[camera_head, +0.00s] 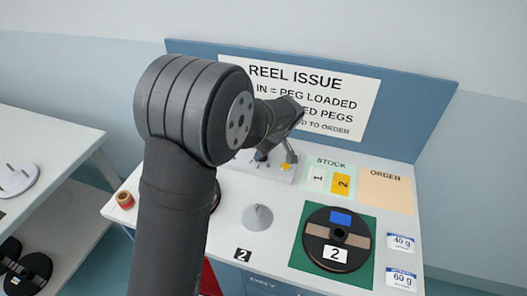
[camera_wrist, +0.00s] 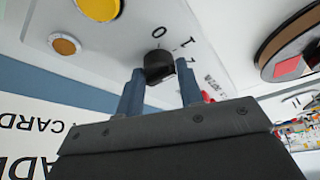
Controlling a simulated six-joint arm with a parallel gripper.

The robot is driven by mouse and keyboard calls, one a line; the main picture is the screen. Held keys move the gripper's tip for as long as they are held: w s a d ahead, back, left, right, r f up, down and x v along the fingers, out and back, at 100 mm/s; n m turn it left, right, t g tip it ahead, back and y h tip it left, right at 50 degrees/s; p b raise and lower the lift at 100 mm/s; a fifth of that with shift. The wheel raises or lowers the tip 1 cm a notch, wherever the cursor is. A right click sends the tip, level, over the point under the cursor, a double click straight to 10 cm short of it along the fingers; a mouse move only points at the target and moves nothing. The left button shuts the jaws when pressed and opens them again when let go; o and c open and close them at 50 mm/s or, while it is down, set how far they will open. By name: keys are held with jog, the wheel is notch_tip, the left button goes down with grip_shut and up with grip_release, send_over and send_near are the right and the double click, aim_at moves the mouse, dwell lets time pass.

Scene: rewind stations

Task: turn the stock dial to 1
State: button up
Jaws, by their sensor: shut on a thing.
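The stock dial is a small black knob (camera_wrist: 157,62) on a pale panel in the wrist view. Marks 0 and 1 are printed beside it; its exact pointing is hard to read. My gripper (camera_wrist: 161,72) has its two blue-grey fingers on either side of the knob, shut on it. In the head view my gripper (camera_head: 275,156) reaches down to the white control box (camera_head: 270,172) at the back of the table, and my arm and fingers hide the knob there.
A yellow button (camera_wrist: 100,6) and a brown round button (camera_wrist: 64,45) sit beside the dial. The table holds a stock card (camera_head: 331,163) with tiles 1 and 2, a reel labelled 2 (camera_head: 338,238) on a green mat, and a grey cone (camera_head: 257,216). A blue sign board (camera_head: 420,110) stands behind.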

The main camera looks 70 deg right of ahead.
jog(key=o, duration=0.9)
jog(key=shift+o, duration=0.2)
jog(key=v, duration=1.7)
jog(key=shift+r, duration=0.2)
jog(key=x, duration=1.7)
jog(key=shift+f, duration=0.2)
